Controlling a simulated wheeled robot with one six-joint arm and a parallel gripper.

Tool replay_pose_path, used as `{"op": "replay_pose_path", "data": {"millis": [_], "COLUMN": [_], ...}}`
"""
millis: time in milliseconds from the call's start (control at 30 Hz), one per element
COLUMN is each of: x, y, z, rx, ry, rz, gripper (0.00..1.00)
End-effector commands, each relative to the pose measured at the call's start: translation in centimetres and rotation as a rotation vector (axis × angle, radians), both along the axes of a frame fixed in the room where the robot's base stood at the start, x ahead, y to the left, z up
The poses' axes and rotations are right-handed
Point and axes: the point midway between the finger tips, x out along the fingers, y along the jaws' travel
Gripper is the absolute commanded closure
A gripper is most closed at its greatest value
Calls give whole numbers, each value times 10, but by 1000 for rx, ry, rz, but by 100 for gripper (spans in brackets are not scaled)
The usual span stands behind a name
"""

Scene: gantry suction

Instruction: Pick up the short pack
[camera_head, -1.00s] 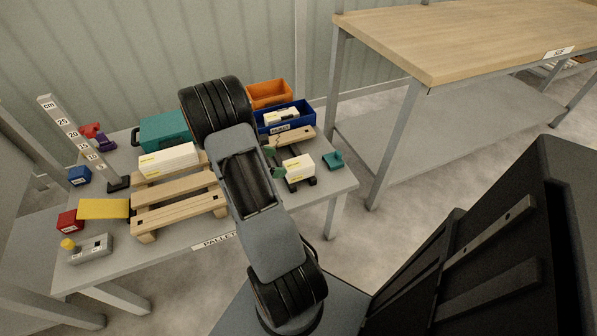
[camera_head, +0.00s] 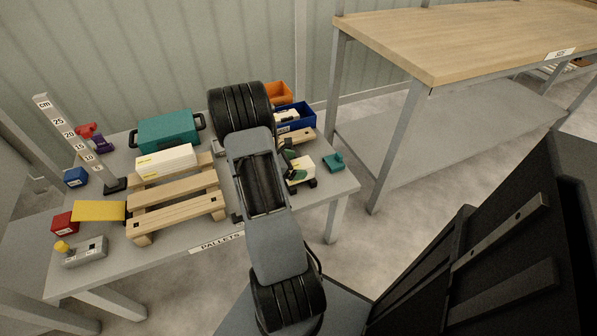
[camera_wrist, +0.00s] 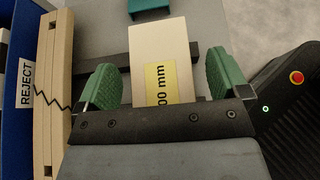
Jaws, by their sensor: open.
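The short pack (camera_head: 305,165) is a white block with a yellow label, near the right end of the grey table, on a dark support. My arm hides part of it in the head view. In the wrist view the pack (camera_wrist: 160,50) lies between my two green fingers, its label partly readable as "00 mm". My gripper (camera_wrist: 163,80) is open, one finger on each side, with a narrow gap to the pack on both sides. Its near end is hidden by the gripper body.
A longer white pack (camera_head: 166,161) lies on the wooden pallet (camera_head: 175,209) at left. A cracked wooden board (camera_wrist: 57,80) and the blue REJECT bin (camera_wrist: 12,140) are left of my gripper in the wrist view. A small teal object (camera_head: 334,162) sits right of the pack.

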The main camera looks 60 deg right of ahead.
Motion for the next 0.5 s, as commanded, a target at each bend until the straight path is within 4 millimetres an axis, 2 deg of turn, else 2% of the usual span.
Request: {"op": "replay_pose_path", "data": {"millis": [100, 500], "x": [0, 0], "y": [0, 0], "z": [0, 0], "rx": [0, 0], "ry": [0, 0], "rz": [0, 0], "gripper": [8, 47]}}
